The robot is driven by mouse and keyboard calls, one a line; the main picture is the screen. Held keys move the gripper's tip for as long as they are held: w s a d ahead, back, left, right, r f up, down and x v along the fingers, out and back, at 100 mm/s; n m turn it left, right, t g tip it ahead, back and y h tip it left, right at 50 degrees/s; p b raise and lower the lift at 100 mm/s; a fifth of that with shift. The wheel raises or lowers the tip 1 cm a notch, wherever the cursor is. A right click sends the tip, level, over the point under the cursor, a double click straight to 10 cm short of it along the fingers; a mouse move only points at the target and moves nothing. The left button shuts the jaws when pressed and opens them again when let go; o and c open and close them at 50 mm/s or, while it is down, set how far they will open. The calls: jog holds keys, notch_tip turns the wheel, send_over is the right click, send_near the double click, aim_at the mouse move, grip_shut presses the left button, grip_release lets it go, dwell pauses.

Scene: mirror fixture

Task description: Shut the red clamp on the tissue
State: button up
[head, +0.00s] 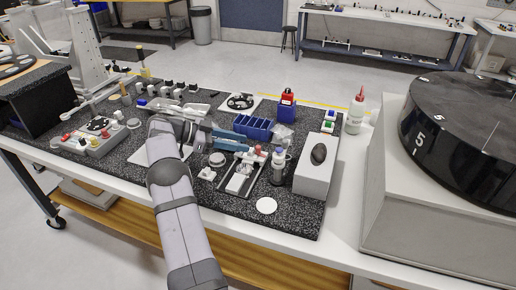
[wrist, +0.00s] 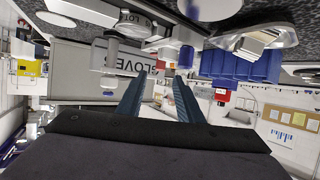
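A small red part (head: 257,149), which looks like the red clamp's handle or tip, stands at the back of a small white fixture (head: 222,191) on the speckled mat. It seems to show as a red spot just beyond my fingertips in the wrist view (wrist: 172,66). Whether the clamp is open or shut is too small to tell. I cannot make out the tissue clearly. My gripper (head: 246,144) points right, low over the mat, its blue fingertips just left of the red part. In the wrist view (wrist: 155,82) the two fingers are apart with nothing held between them.
Blue bins (head: 252,126) stand behind my fingers. A grey-capped bottle (head: 278,168) and a white box with a dark oval opening (head: 313,180) stand to the right. A white disc (head: 266,205) lies in front. A glove box label (wrist: 140,62) faces the wrist camera.

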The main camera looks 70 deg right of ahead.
aim_at(257, 146)
jog(key=p+x, duration=0.2)
jog(key=x, duration=0.3)
jog(key=shift+s+d+p, duration=0.2)
jog(key=shift+s+p, duration=0.1)
jog(key=shift+p, duration=0.05)
jog(key=shift+x, duration=0.8)
jog(key=shift+f, duration=0.15)
grip_shut()
